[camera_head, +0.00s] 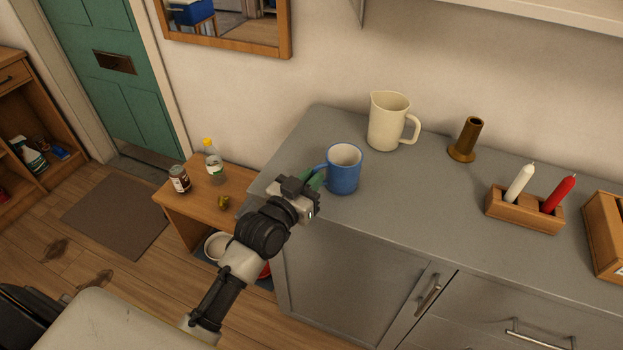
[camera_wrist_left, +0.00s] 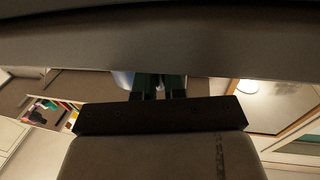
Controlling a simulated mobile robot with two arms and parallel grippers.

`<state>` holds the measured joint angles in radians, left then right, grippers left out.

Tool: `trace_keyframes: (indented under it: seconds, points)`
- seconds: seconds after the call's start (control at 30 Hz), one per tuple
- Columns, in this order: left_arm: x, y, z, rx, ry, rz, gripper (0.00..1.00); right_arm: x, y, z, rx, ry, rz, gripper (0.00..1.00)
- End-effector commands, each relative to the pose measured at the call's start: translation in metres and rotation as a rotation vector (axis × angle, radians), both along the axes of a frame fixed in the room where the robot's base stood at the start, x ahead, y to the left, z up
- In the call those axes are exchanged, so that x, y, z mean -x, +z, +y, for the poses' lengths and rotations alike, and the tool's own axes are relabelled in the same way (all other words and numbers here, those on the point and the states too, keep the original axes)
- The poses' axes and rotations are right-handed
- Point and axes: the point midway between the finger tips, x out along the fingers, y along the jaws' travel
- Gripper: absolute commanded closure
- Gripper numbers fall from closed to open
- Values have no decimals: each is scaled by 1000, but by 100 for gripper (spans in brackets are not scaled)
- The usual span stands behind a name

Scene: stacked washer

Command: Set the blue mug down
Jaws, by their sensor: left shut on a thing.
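The blue mug (camera_head: 343,172), white inside, is upright at the left end of the grey countertop (camera_head: 420,200). Its handle points left toward my left gripper (camera_head: 312,181). My left gripper is shut on the mug at its handle side. I cannot tell whether the mug's base touches the countertop or hangs just above it. In the left wrist view the dark fingers of my left gripper (camera_wrist_left: 158,88) show, with a pale bluish patch beside them; the mug is mostly hidden there. My right gripper is not in view.
A cream pitcher (camera_head: 387,122) stands just behind the mug. A brown candle holder (camera_head: 466,139) and a wooden block with white and red candles (camera_head: 524,211) stand to the right. A low wooden table (camera_head: 230,183) with a bottle (camera_head: 213,163) and a jar (camera_head: 180,180) is at left.

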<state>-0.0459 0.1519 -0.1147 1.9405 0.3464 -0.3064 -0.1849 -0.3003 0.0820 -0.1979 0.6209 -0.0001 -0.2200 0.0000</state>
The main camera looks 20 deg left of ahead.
Motion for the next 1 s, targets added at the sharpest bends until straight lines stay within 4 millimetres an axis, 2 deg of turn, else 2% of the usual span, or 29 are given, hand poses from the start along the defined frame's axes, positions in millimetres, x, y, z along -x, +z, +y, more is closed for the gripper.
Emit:
trace_keyframes:
  seconds: [0.17, 0.2, 0.33, 0.67, 0.77, 1.0]
  points:
    - [0, -3, 0, 0, 0, -2, 100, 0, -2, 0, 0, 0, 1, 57]
    - [0, -3, 0, 0, 0, 0, 85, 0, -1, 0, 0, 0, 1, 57]
    - [0, -3, 0, 0, 0, 0, 65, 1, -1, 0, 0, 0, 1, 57]
    - [0, 1, 0, 1, 0, -1, 64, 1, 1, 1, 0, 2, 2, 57]
    - [10, -1, 3, -1, 0, 3, 64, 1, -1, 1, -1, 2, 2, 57]
    - [59, -2, 13, -1, 0, 4, 64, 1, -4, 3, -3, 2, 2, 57]
